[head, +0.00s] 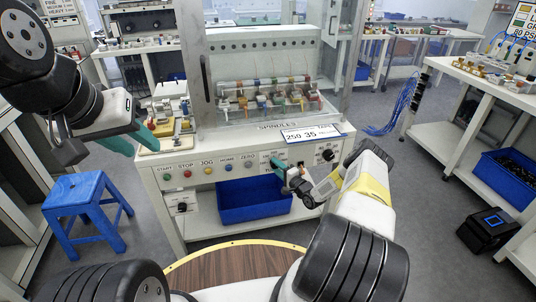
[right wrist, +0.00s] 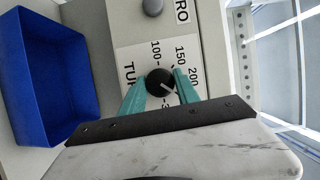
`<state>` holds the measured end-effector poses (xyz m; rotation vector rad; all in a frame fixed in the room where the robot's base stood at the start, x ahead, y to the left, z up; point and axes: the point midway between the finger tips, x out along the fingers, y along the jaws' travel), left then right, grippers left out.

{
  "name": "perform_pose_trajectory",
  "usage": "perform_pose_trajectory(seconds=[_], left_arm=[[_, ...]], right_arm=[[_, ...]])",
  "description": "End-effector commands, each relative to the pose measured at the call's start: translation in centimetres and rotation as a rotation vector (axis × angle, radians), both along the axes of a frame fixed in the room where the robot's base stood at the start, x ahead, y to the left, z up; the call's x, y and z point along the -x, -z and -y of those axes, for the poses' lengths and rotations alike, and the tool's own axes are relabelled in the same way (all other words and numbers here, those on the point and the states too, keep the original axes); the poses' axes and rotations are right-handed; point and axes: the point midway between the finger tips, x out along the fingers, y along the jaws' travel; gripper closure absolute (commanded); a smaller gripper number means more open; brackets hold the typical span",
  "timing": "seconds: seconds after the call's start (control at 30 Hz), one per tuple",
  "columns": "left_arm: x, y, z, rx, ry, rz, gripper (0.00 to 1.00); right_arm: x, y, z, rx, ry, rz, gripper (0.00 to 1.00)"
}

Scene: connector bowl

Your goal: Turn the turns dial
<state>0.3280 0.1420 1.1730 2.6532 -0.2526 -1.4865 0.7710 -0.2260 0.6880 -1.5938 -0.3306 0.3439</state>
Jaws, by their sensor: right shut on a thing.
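The turns dial (right wrist: 159,82) is a round black knob with a white pointer line, on a white scale plate marked 100, 150 and 200; other marks are partly covered. In the right wrist view its pointer slants to the lower right. My right gripper (right wrist: 161,90) has its teal fingers on either side of the dial, shut on it. In the head view my right gripper (head: 284,173) is at the machine's front panel and hides the dial. My left gripper (head: 138,143) hangs by the machine's left front corner, its teal fingers apart and empty.
The front panel (head: 235,172) carries a row of coloured buttons, another black dial (head: 327,155) at its right and a small knob (head: 182,207) low at the left. A blue bin (head: 255,205) sits below the panel. A blue stool (head: 85,210) stands at the left.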

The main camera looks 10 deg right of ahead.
Motion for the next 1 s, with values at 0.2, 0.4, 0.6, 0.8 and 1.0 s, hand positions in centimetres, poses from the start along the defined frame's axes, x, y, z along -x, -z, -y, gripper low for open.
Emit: perform_pose_trajectory(seconds=[0.2,0.4,0.6,0.8,1.0], left_arm=[[0.0,0.0,0.0,0.0,0.0,0.0,0.64],[0.0,0.0,0.0,0.0,0.0,0.0,0.64],[0.0,0.0,0.0,0.0,0.0,0.0,0.64],[0.0,0.0,0.0,0.0,0.0,0.0,0.64],[0.0,0.0,0.0,0.0,0.0,0.0,0.64]], right_arm=[[0.05,0.15,0.04,-0.042,0.0,-0.004,1.0],[0.05,0.14,0.03,-0.051,0.0,-0.004,1.0],[0.05,0.15,0.03,-0.049,0.0,-0.005,1.0],[0.04,0.12,0.04,-0.05,0.001,-0.004,0.41],[0.02,0.07,0.01,-0.049,0.0,-0.003,0.41]])
